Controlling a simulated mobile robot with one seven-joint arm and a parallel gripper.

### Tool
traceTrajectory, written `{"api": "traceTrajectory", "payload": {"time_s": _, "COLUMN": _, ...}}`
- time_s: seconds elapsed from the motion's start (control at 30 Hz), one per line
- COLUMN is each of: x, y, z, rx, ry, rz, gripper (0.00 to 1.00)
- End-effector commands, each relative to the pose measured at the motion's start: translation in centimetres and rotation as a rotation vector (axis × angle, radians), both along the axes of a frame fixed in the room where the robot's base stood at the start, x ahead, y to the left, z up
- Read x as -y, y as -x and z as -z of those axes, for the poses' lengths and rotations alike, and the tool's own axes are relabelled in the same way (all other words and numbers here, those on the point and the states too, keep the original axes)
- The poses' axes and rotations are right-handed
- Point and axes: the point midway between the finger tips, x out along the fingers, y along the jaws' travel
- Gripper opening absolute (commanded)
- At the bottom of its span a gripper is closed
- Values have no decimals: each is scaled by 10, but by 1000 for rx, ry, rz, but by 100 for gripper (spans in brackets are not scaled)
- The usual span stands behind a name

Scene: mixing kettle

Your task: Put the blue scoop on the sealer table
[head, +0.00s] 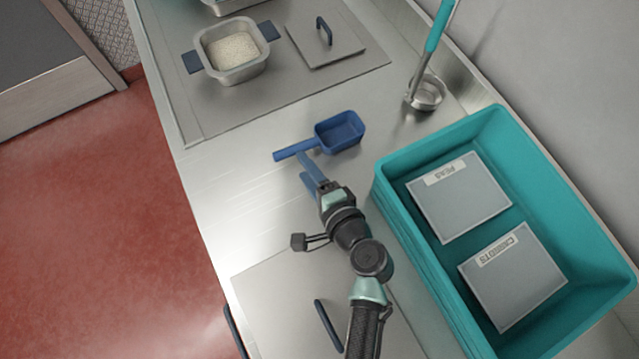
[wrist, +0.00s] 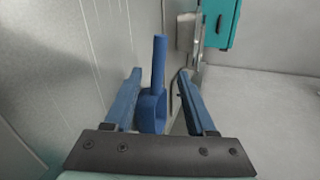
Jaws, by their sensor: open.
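The blue scoop (head: 341,131) lies on the steel counter in the head view, its bowl to the right and its handle pointing left. My gripper (head: 306,166) is just below the handle in that view, its blue fingers reaching toward it. In the wrist view my gripper (wrist: 159,73) is open, and the scoop (wrist: 152,108) shows between the two fingers, its handle pointing up in the picture. I see no finger pressed against the scoop; the exact gap is unclear. I cannot identify the sealer table in either view.
A teal crate (head: 382,196) holding boxes labelled peas and carrots stands right of my arm. A metal pan of grains (head: 233,50), a lid (head: 340,45) and a teal-handled ladle (head: 426,92) are farther back. Red floor (head: 90,220) is open at left.

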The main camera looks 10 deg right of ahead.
Motion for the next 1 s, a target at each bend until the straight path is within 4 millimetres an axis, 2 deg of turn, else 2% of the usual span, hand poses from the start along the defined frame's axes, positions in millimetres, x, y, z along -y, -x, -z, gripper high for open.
{"api": "traceTrajectory", "payload": {"time_s": 0.03, "x": 4, "y": 11, "z": -2, "rx": 0, "ry": 0, "rz": 3, "gripper": 56}}
{"api": "traceTrajectory", "payload": {"time_s": 0.2, "x": 14, "y": 36, "z": -13, "rx": -1, "ry": -1, "rz": 3, "gripper": 56}}
{"api": "traceTrajectory", "payload": {"time_s": 0.4, "x": 19, "y": 51, "z": -21, "rx": 1, "ry": -1, "rz": 1, "gripper": 56}}
{"api": "traceTrajectory", "payload": {"time_s": 0.57, "x": 19, "y": 50, "z": -25, "rx": 7, "ry": 8, "rz": -3, "gripper": 56}}
{"api": "traceTrajectory", "payload": {"time_s": 0.67, "x": 19, "y": 29, "z": -47, "rx": 63, "ry": 91, "rz": -26, "gripper": 56}}
{"api": "traceTrajectory", "payload": {"time_s": 0.77, "x": 18, "y": -13, "z": -103, "rx": 192, "ry": 283, "rz": -67, "gripper": 56}}
{"api": "traceTrajectory", "payload": {"time_s": 0.8, "x": 17, "y": -32, "z": -135, "rx": 263, "ry": 385, "rz": -76, "gripper": 56}}
{"api": "traceTrajectory", "payload": {"time_s": 0.87, "x": 13, "y": -58, "z": -190, "rx": 380, "ry": 553, "rz": -79, "gripper": 56}}
{"api": "traceTrajectory", "payload": {"time_s": 0.9, "x": 10, "y": -71, "z": -229, "rx": 459, "ry": 662, "rz": -71, "gripper": 56}}
{"api": "traceTrajectory", "payload": {"time_s": 0.97, "x": 5, "y": -84, "z": -290, "rx": 576, "ry": 821, "rz": -39, "gripper": 56}}
{"api": "traceTrajectory", "payload": {"time_s": 1.0, "x": 1, "y": -88, "z": -330, "rx": 653, "ry": 920, "rz": -8, "gripper": 56}}
